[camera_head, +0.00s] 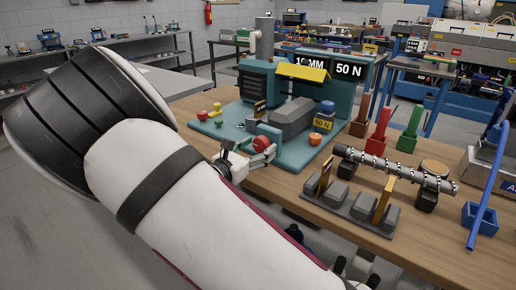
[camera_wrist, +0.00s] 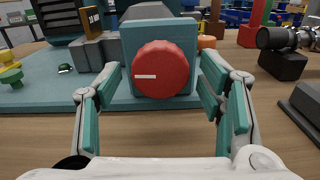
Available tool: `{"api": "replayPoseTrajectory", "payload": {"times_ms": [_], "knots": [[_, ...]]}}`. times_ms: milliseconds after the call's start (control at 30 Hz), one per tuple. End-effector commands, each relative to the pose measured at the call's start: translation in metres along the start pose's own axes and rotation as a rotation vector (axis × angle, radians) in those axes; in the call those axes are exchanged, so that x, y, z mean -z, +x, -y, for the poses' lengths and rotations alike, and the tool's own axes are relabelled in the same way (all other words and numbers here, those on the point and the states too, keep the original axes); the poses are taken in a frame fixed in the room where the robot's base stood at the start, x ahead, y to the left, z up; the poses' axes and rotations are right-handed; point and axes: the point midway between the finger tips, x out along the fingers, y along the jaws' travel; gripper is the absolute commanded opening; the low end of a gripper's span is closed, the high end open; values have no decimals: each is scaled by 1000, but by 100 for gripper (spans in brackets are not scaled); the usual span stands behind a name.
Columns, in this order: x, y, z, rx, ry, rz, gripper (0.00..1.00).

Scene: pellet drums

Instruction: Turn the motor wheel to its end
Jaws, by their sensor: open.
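The motor wheel is a round red knob (camera_wrist: 160,72) with a white mark pointing left, on the front face of a teal block. It also shows in the head view (camera_head: 262,144), partly behind my fingers. My gripper (camera_wrist: 161,103) is open, one teal-padded finger on each side of the wheel. In the head view my gripper (camera_head: 250,158) is at the front edge of the teal machine base (camera_head: 215,124). I cannot tell whether a pad touches the wheel or the block.
The teal machine (camera_head: 262,85) carries signs reading 50 N. A steel screw (camera_head: 395,167) rests on supports at the right, behind a grey block fixture (camera_head: 350,212). Red (camera_head: 378,130) and green (camera_head: 409,130) holders and a blue box (camera_head: 482,217) stand farther right on the wooden table.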

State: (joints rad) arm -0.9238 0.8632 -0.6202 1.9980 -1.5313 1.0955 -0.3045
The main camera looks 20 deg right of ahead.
Motion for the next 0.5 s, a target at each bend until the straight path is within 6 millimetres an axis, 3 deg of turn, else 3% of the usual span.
{"api": "replayPoseTrajectory", "payload": {"times_ms": [367,500], "knots": [[0,6,0,-1,0,0,62],[0,6,0,-1,0,0,33]]}}
